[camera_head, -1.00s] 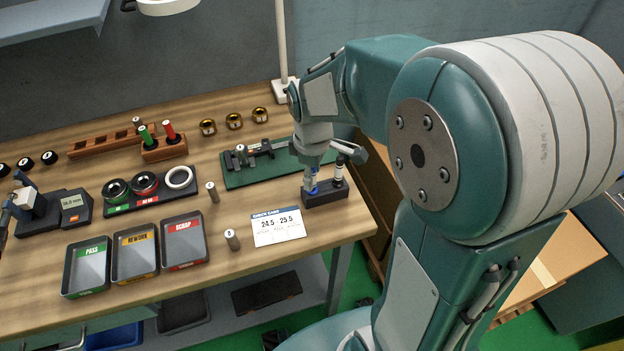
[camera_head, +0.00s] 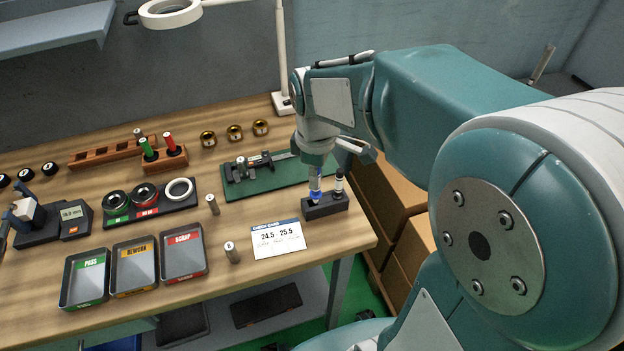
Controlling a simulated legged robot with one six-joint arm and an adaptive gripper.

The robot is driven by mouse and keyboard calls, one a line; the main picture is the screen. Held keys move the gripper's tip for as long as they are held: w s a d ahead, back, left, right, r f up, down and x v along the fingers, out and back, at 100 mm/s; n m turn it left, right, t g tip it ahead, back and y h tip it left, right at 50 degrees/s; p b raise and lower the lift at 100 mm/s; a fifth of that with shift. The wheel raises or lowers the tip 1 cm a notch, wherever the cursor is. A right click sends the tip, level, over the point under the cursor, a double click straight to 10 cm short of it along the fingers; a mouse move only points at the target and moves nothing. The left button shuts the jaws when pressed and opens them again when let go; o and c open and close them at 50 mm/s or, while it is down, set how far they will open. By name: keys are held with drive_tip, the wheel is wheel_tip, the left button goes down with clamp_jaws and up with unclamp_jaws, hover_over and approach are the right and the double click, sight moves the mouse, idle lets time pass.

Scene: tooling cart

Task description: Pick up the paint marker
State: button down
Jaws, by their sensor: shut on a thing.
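The paint marker (camera_head: 316,190), pale with a blue lower end, stands upright below my gripper (camera_head: 317,174). My gripper is shut on its upper part, which the fingers and wrist partly hide. The marker's blue end is at the left side of the dark holder block (camera_head: 325,207); I cannot tell whether it is clear of the slot. A second, white and black marker (camera_head: 339,184) stands in the right side of the same block, close beside my gripper.
The check card (camera_head: 277,239) lies left of the block. A green mat (camera_head: 290,180) with a caliper lies behind. The bench's right edge is close to the block.

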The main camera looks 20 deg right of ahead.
drive_tip(key=s+r, duration=1.1)
drive_tip(key=s, duration=0.1)
drive_tip(key=shift+r, duration=0.35)
